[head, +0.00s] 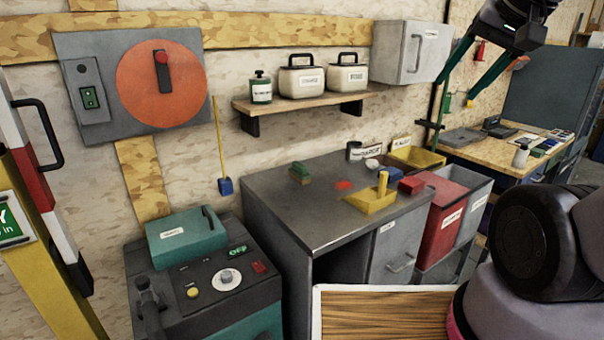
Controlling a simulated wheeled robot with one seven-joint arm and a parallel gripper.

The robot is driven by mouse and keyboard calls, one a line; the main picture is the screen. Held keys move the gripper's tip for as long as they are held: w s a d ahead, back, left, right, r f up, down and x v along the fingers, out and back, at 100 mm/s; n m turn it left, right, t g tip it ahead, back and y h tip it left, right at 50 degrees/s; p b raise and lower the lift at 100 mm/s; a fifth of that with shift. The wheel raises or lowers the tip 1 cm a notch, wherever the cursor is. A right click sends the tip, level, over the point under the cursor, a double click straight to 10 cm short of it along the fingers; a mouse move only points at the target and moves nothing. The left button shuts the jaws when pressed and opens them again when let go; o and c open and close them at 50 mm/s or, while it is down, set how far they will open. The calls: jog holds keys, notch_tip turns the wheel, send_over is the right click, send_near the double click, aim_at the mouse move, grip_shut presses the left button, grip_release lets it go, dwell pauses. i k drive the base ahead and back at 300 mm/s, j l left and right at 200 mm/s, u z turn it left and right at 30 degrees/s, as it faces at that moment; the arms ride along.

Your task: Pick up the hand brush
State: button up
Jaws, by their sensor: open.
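What looks like the hand brush (300,173), a small green block with a brownish underside, lies on the grey cabinet top (290,210) towards its back left. It is small in the head view, so its details are hard to tell. My gripper (455,93) is at the upper right, with its two green fingers spread apart and nothing between them. It is well to the right of the brush and raised above the cabinet and workbench, apart from both.
A yellow dustpan-like piece (372,203), a flat red item (343,184) and a red block (411,185) share the cabinet top. A shelf (300,103) with containers hangs behind it. Red and grey bins (447,215) stand at right. The cabinet top's front left is clear.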

aim_at(298, 172)
jog(key=i+l+u, duration=0.15)
jog(key=u, duration=0.25)
jog(key=i+l+u, duration=0.4)
jog(key=l+u, duration=0.15)
jog(key=u, duration=0.25)
jog(key=i+l, duration=0.05)
